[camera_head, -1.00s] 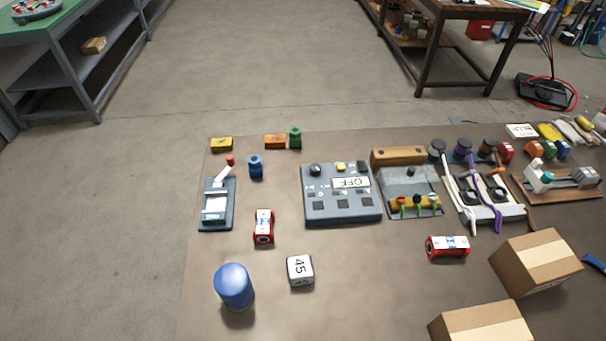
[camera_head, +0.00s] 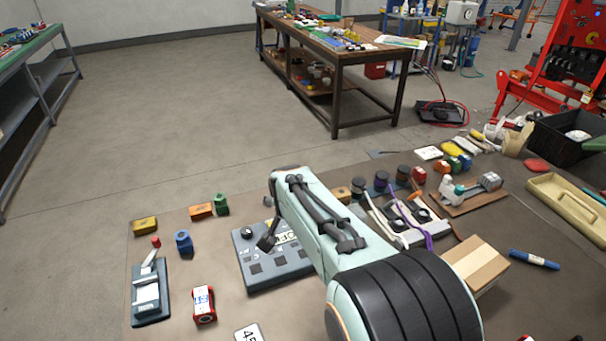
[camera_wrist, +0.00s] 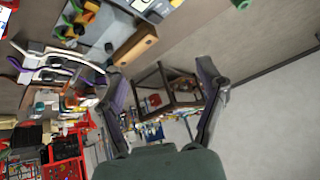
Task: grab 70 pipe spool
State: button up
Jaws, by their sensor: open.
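A red-and-white spool-like piece (camera_head: 203,304) lies on the brown bench top (camera_head: 178,265) at the lower left in the head view. Its label is too small to read, so I cannot tell whether it is the 70 pipe spool.
A grey switch panel (camera_head: 259,271) lies partly behind my arm. A lever unit (camera_head: 149,292), blue valve (camera_head: 183,243), green piece (camera_head: 221,205) and numbered block (camera_head: 249,333) are nearby.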

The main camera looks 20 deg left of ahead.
jog(key=s+a+f+n+g, duration=0.1)
jog(key=s+a+f+n, duration=0.1)
jog(key=s+a+f, duration=0.45)
jog(key=n+g, duration=0.2)
jog(key=n, duration=0.1)
send_near(202, 300)
jog(key=shift+h, duration=0.4)
jog(key=x, duration=0.6)
jog(key=shift+a+r, duration=0.1)
jog(key=shift+a, duration=0.2)
jog(key=x, duration=0.6)
jog(key=shift+a, duration=0.15)
grip_shut()
